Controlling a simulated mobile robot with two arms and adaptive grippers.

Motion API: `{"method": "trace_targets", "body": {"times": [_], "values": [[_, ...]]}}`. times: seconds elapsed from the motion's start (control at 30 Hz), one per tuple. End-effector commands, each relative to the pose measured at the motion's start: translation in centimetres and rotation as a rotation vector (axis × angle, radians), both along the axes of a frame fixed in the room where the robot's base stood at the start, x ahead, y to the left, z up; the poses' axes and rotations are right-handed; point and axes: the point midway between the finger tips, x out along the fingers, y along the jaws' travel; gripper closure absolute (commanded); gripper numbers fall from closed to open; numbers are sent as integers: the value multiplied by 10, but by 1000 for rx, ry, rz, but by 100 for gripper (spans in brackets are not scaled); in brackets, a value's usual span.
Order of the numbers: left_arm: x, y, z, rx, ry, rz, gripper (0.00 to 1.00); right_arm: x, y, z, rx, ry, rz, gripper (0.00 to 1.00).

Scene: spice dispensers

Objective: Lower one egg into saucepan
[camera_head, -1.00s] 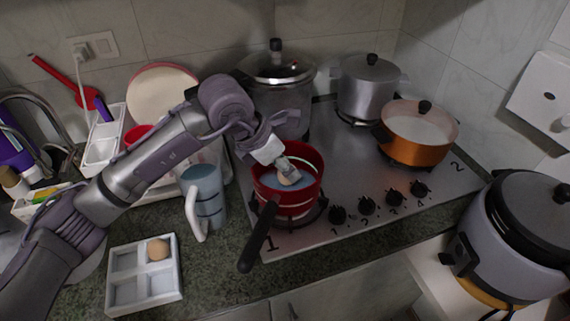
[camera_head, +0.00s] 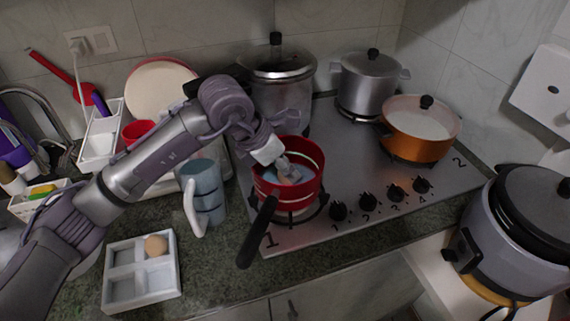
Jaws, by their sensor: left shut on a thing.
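The red saucepan (camera_head: 309,191) with a black handle stands on the front left burner of the stove, with bluish liquid inside. My left gripper (camera_head: 287,173) reaches down into the saucepan's opening. It is shut on an egg (camera_head: 290,179), of which only a small brownish part shows low inside the pan; the fingers hide the rest. I cannot tell whether the egg touches the bottom. A second egg (camera_head: 156,245) sits in the back right compartment of the white four-compartment tray (camera_head: 176,282) on the counter. My right gripper is not in view.
A blue-grey mug with a white handle (camera_head: 205,190) stands left of the saucepan. A tall silver pot (camera_head: 283,95), a smaller silver pot (camera_head: 368,85) and an orange pot (camera_head: 418,138) stand behind and to the right. A rice cooker (camera_head: 500,240) is at the right.

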Motion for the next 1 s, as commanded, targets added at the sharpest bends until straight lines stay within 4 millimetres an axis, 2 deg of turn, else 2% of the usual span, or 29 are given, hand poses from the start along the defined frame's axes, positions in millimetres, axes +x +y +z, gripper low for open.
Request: {"method": "trace_targets", "body": {"times": [0.7, 0.73, 0.9, 1.0], "values": [[0, 0, -8, 0, 0, 0, 94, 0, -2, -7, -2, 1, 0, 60], [0, 0, -8, 0, 0, 0, 58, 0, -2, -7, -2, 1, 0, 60], [0, 0, -8, 0, 0, 0, 30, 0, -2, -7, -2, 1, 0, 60], [0, 0, -8, 0, 0, 0, 30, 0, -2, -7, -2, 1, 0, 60]]}}
